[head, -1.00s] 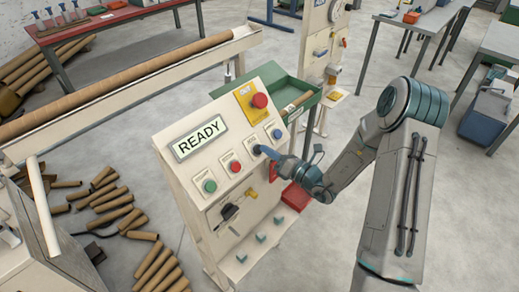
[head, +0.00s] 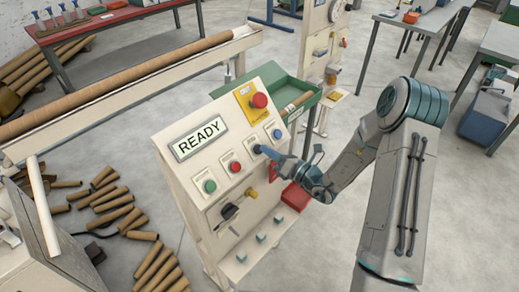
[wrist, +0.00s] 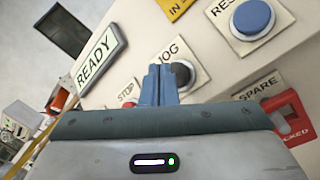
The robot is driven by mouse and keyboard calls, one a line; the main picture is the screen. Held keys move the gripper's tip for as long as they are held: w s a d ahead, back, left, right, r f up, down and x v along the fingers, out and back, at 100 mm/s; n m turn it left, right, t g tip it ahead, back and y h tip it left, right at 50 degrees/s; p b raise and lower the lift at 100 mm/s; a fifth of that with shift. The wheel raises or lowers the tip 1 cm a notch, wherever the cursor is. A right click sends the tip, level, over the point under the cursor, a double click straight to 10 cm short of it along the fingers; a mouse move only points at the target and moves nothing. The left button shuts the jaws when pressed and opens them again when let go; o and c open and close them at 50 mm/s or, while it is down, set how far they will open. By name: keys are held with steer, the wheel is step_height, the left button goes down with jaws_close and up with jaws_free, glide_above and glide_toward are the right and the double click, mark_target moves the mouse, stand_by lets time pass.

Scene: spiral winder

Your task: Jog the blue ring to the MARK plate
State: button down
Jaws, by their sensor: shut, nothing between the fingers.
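My gripper (head: 262,150) is shut and empty at the sloped control panel (head: 180,132). In the wrist view its closed blue fingertips (wrist: 158,76) are at the black JOG button (wrist: 182,74), partly in front of its plate. I cannot tell whether they touch the button. The panel display (head: 201,138) reads READY. A long brown tube (head: 120,84) lies along the winder behind the panel. I cannot make out a blue ring or a MARK plate in either view.
A blue RESET button (wrist: 253,19) is beyond JOG, and a red lockout cover (wrist: 288,118) is by the SPARE plate. The panel also has a green button (head: 209,186), a red button (head: 235,167) and a large red button (head: 259,100) on yellow. Loose tubes (head: 110,205) lie on the floor.

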steer(key=shift+f, duration=0.1)
stand_by(0.3)
steer(key=shift+w+a+f, duration=0.15)
steer(key=shift+w+a, duration=0.1)
steer(key=shift+w+a+f, duration=0.1)
steer(key=shift+a+f, duration=0.1)
stand_by(1.2)
steer(key=shift+s+d+r, duration=0.35)
steer(key=shift+d+r, duration=0.1)
steer(key=shift+w+a+f, duration=0.1)
stand_by(0.5)
steer(key=shift+w+a+f, duration=0.15)
steer(key=shift+a, duration=0.05)
steer(key=shift+w+a+f, duration=0.15)
steer(key=shift+a+f, duration=0.05)
steer(key=shift+f, duration=0.1)
stand_by(0.7)
stand_by(0.4)
steer(key=shift+s+d+r+p, duration=0.4)
steer(key=shift+d+r+p, duration=0.05)
steer(key=shift+d+r, duration=0.1)
